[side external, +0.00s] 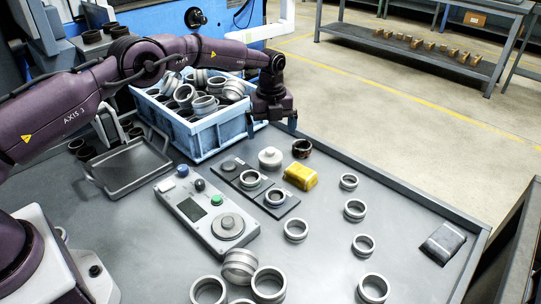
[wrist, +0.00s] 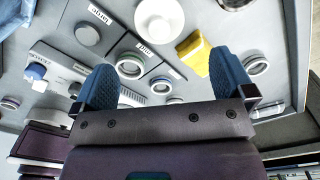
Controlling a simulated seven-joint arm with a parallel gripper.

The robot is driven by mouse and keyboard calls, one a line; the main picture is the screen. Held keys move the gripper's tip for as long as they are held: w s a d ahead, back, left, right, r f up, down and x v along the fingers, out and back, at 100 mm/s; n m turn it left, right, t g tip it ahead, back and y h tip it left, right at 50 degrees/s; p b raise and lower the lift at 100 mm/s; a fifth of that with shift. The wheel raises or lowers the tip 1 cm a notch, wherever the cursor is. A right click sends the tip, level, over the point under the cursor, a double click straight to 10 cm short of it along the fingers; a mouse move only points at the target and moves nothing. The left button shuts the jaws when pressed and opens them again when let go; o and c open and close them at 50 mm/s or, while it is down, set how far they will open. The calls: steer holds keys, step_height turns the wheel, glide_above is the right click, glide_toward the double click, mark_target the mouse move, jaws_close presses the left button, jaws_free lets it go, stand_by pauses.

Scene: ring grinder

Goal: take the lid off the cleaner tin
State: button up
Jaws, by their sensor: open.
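In the wrist view the tin (wrist: 160,20) shows at the top edge, partly cut off, beyond the fingertips. My gripper (side external: 272,124) is above the table, on the far side of the tin and higher than it. In the wrist view my gripper (wrist: 165,82) has its two blue fingers wide apart with nothing between them.
A yellow block (side external: 300,176) and a dark brown ring (side external: 302,148) stand close to the tin. A blue crate (side external: 204,140) full of metal rings is left of my gripper. A control box (side external: 207,215) and several loose rings occupy the front. The table's right side has free room.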

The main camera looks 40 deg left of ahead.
mark_target(271, 151)
step_height(271, 151, down, 8)
steer(key=shift+r, duration=0.15)
stand_by(0.3)
steer(key=shift+c, duration=0.2)
steer(key=c, duration=1)
